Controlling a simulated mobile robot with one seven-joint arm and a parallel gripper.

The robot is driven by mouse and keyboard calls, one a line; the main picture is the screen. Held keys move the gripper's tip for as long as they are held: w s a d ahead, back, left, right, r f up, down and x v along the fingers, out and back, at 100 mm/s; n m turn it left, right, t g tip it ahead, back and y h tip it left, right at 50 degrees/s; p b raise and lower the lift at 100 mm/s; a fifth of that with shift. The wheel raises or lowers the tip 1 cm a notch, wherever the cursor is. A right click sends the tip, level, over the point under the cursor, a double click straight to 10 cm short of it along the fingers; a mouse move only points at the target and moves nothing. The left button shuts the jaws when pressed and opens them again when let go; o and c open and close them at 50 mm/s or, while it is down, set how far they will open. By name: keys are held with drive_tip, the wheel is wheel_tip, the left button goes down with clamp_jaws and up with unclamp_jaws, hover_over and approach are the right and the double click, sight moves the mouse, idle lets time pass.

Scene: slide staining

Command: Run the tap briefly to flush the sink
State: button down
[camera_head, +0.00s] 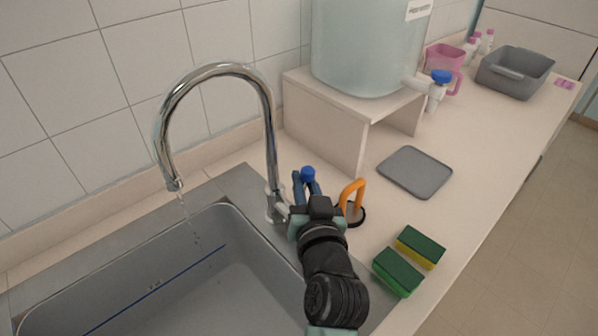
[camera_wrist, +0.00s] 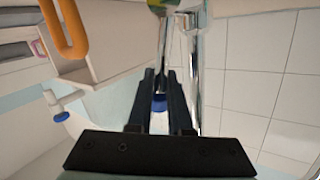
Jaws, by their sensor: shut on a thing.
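The chrome tap (camera_head: 270,130) arches over the grey sink (camera_head: 75,270) at the left. A thin stream of water (camera_head: 188,218) falls from its spout into the basin. My gripper (camera_head: 306,183) is beside the tap's base, shut on the tap lever (camera_head: 308,172), whose blue end shows between the fingers. In the wrist view, my gripper (camera_wrist: 160,78) has the blue end (camera_wrist: 159,103) between its dark fingers, with the chrome pipe (camera_wrist: 190,70) close on the right. The fingers hide most of the lever.
An orange loop (camera_head: 354,193) stands close right of my gripper. Two green-yellow sponges (camera_head: 398,272) lie near the counter edge. A large water tank (camera_head: 365,50) with a blue-topped spigot (camera_head: 440,77) sits on a stand (camera_head: 325,125). A grey mat (camera_head: 415,172) lies on the counter.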

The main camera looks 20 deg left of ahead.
drive_tip(key=shift+w+d+r, duration=0.15)
drive_tip(key=shift+w+r, duration=0.1)
drive_tip(key=shift+r, duration=0.05)
drive_tip(key=c, duration=0.9)
unclamp_jaws()
drive_tip(key=shift+o, duration=0.3)
drive_tip(key=shift+f, duration=0.15)
drive_tip(key=shift+s, duration=0.1)
drive_tip(key=b+v, duration=0.1)
drive_tip(key=v, duration=1.2)
drive_tip(key=shift+b, duration=0.4)
